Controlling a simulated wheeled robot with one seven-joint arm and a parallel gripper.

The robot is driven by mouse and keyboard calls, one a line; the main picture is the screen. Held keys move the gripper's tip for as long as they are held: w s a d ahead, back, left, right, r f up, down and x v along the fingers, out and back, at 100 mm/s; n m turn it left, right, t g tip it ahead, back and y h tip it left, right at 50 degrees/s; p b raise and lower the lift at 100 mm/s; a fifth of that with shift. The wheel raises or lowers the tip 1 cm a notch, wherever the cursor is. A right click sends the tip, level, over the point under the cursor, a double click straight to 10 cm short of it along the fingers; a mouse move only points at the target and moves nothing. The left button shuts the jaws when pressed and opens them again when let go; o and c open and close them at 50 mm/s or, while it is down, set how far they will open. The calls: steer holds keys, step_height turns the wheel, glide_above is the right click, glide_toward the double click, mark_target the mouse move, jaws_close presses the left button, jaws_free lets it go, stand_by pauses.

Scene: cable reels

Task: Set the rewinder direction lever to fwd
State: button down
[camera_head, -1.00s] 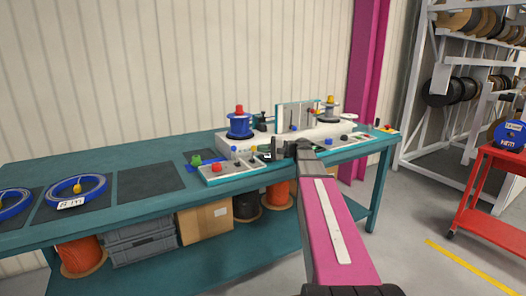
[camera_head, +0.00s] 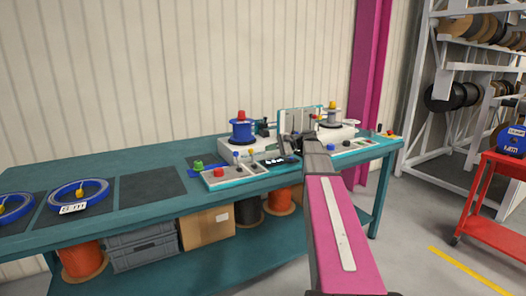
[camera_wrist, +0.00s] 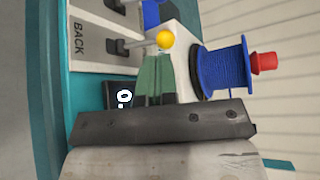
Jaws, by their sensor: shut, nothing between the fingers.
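The lever with a yellow ball knob (camera_wrist: 165,39) and grey shaft stands in a slot on a pale panel (camera_wrist: 92,55) in the wrist view. The word BACK is printed beside the slot; no FWD label shows. My gripper (camera_wrist: 155,68) is shut and empty, its green fingertips just below the yellow knob in the picture. I cannot tell whether they touch it.
The blue reel with a red knob (camera_wrist: 263,63) stands close right of the lever in the wrist view. A small display (camera_wrist: 122,97) lies by my fingers. A grey reel (camera_head: 332,117) and upright plate (camera_head: 300,119) stand behind my gripper. The bench's left holds coils on mats.

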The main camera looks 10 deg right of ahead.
steer(key=v, duration=0.6)
steer(key=shift+d, duration=0.35)
